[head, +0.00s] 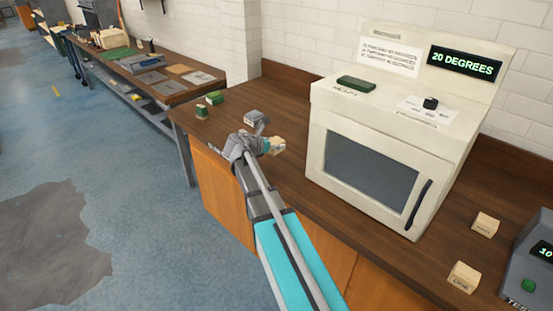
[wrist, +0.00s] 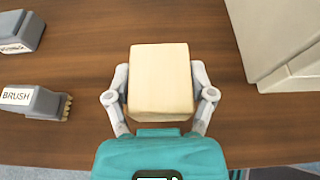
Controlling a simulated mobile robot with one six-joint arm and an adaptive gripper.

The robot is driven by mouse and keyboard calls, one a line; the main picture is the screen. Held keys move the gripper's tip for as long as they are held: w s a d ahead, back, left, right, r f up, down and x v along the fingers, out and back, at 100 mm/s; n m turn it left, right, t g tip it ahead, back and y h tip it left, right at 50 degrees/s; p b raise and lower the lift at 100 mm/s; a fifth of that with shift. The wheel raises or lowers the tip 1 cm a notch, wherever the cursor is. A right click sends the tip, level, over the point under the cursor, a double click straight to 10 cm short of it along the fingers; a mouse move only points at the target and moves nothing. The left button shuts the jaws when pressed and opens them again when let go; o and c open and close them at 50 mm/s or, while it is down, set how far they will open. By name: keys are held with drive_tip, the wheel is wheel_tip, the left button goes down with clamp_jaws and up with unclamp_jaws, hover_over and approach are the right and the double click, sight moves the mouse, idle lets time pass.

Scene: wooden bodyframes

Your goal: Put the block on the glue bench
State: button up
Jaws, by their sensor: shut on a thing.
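A pale wooden block (wrist: 160,80) sits between the two fingers of my gripper (wrist: 160,97) in the wrist view, above a brown wooden top. In the head view the block (head: 277,146) shows at the end of my outstretched arm, with my gripper (head: 268,146) shut on it over the wooden counter (head: 225,125). Small lettering on the counter's left edge is too small to read. No label in view lets me tell which surface is the glue bench.
A grey brush (wrist: 35,100) labelled BRUSH lies left of the block in the wrist view. A cream oven (head: 370,170) reading 20 DEGREES stands right of my gripper. Two lettered blocks (head: 464,277) lie at the right. Another workbench (head: 180,92) stands at the back left.

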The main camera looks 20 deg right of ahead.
sight(276, 160)
drive_tip(key=shift+w+d+f+b, duration=0.25)
drive_tip(key=shift+w+f+b, duration=0.15)
drive_tip(key=shift+f, duration=0.15)
drive_tip(key=shift+w+d+f+b, duration=0.2)
drive_tip(key=shift+w+f+b, duration=0.1)
drive_tip(key=shift+w+f, duration=0.15)
drive_tip(key=shift+f, duration=0.1)
drive_tip(key=shift+w+d+f+b, duration=0.2)
drive_tip(key=shift+w+f+b, duration=0.05)
drive_tip(key=shift+f+b, duration=1.7)
drive_tip(key=shift+b, duration=0.05)
drive_tip(key=shift+f, duration=0.1)
drive_tip(key=o, duration=1.2)
drive_tip(key=shift+r, duration=0.2)
drive_tip(key=p+v, duration=0.4)
drive_tip(key=v, duration=0.8)
drive_tip(key=shift+p, duration=0.35)
